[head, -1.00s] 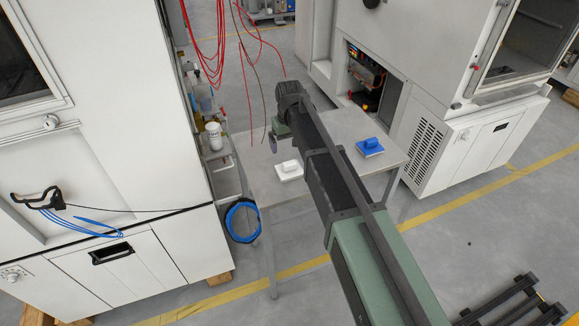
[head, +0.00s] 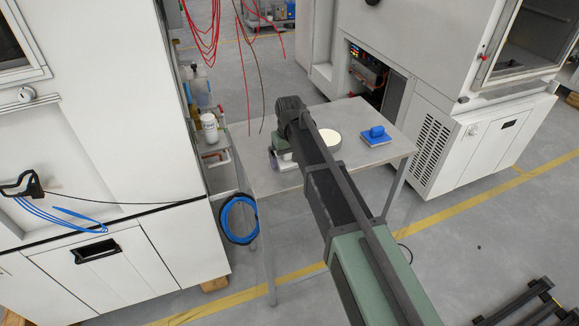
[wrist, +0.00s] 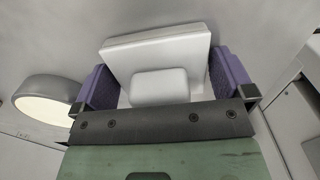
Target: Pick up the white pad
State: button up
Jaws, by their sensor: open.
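The white pad (wrist: 155,50) is a flat slab with a raised block-shaped grip, and it fills the middle of the wrist view. In the head view only a sliver of the pad (head: 287,167) shows on the table, mostly hidden by my arm. My gripper (wrist: 164,82) has two purple fingers, one on each side of the pad's grip. In the head view my gripper (head: 276,158) is low over the table, at the pad.
The grey table (head: 350,112) carries a blue pad (head: 375,137) to the right and a round disc with a pale top (head: 331,139) behind my arm. The disc also shows left in the wrist view (wrist: 48,100). White cabinets stand left and right. Red cables (head: 203,35) hang behind.

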jog(key=shift+r, duration=0.15)
jog(key=c, duration=0.7)
jog(key=shift+o, duration=0.2)
notch_tip(320, 180, up, 20)
jog(key=p, duration=2)
